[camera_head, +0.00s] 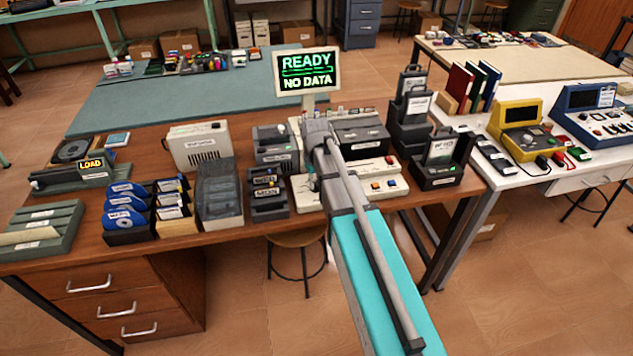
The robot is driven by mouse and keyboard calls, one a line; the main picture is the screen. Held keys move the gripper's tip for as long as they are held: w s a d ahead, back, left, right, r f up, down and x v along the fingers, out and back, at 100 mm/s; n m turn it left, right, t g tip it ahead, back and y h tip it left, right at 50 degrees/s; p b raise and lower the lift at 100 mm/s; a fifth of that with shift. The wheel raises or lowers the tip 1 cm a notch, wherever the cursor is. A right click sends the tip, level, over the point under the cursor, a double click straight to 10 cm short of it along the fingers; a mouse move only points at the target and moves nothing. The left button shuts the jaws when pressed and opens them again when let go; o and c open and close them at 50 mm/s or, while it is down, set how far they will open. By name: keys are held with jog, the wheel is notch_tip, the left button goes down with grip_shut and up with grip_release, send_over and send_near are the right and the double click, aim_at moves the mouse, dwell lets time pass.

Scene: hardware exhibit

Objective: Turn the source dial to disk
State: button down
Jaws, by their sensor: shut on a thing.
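The cream console (350,193) stands on the brown workbench, with orange and blue buttons on its front right. A display (307,73) above it reads "READY" and "NO DATA" in green. My arm reaches in from the lower right, and its wrist covers the middle of the console. My gripper (312,183) is low at the console's left front, small and mostly hidden by my arm. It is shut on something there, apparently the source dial. The dial itself, its pointer and its labels cannot be made out.
Left of the console stand dark cartridge holders (268,190), a grey lidded box (219,190), blue disks (125,205) in a rack, and a cream unit (200,147). Dark card stands (440,165) are close on the right. The teal mat (190,95) behind is largely clear.

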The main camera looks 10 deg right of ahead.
jog(key=m, duration=0.3)
jog(key=shift+m, duration=2.1)
jog(key=c, duration=0.6)
grip_release()
jog(key=shift+r, duration=0.1)
